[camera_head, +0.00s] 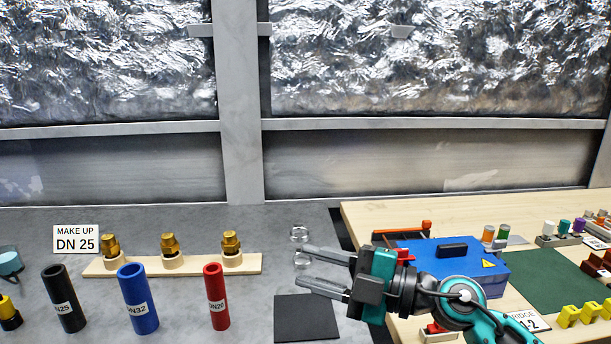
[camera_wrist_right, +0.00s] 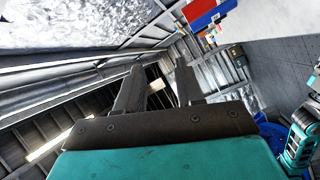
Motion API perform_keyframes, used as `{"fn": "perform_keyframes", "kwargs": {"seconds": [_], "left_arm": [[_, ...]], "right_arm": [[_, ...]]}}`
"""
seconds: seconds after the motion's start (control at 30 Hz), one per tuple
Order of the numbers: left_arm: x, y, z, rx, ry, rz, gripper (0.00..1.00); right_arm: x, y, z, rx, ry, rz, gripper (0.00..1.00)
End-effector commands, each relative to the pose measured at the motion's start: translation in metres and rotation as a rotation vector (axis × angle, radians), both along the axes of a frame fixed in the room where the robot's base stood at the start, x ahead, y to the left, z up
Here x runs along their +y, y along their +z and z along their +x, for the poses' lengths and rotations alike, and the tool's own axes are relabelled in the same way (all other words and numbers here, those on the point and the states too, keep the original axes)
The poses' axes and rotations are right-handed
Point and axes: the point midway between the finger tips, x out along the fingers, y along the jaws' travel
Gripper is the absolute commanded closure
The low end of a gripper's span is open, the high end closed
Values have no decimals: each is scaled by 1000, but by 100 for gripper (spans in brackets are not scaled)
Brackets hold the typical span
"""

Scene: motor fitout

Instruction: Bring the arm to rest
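My right gripper (camera_head: 322,270) reaches in from the right in the head view, its fingers pointing left above the bench near a black square mat. The two fingers stand apart with nothing between them. In the right wrist view the fingers (camera_wrist_right: 158,88) are also apart, with only the wall and ceiling structure beyond them. My left gripper cannot be made out for certain; a small teal part (camera_head: 10,263) shows at the left edge of the head view.
Black (camera_head: 64,300), blue (camera_head: 138,300) and red (camera_head: 216,297) cylinders stand at the front left. Brass fittings sit on a wooden strip (camera_head: 120,266) behind them. A black mat (camera_head: 306,318) lies below the gripper. A blue box (camera_head: 462,262) stands behind the right arm. Yellow pieces (camera_head: 568,317) stand at right.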

Motion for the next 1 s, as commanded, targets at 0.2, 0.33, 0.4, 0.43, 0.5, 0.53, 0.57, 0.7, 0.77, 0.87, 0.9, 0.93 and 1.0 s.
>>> {"fn": "perform_keyframes", "kwargs": {"seconds": [0.2,0.33,0.4,0.43,0.5,0.53,0.57,0.7,0.77,0.87,0.9,0.93,1.0], "left_arm": [[0,-2,-3,6,1,0,0],[1,-2,-3,6,1,0,0],[1,-2,-3,6,1,0,0],[1,-2,-3,6,1,0,0],[1,-2,-3,6,1,0,0],[1,-2,-3,7,1,1,0],[1,-2,-3,7,1,1,0],[1,-2,-3,7,1,1,0],[1,-2,-3,7,1,1,0],[0,-2,-3,7,0,2,0],[0,-2,-3,7,0,2,0],[0,-2,-3,7,0,2,0],[0,-2,-3,7,-1,1,0]], "right_arm": [[-40,32,3,79,-356,471,63],[-88,13,8,218,-645,633,63],[-115,-10,5,324,-808,678,63],[-126,-22,3,375,-877,689,63],[-149,-54,-9,507,-1033,691,63],[-158,-69,-16,568,-1097,682,63],[-166,-85,-25,632,-1158,667,63],[-190,-151,-77,935,-1379,545,63],[-194,-172,-100,1045,-1434,485,63],[-196,-197,-135,1200,-1490,385,63],[-196,-204,-148,1254,-1505,348,63],[-196,-209,-158,1291,-1513,320,63],[-194,-219,-179,1378,-1525,257,63]]}}
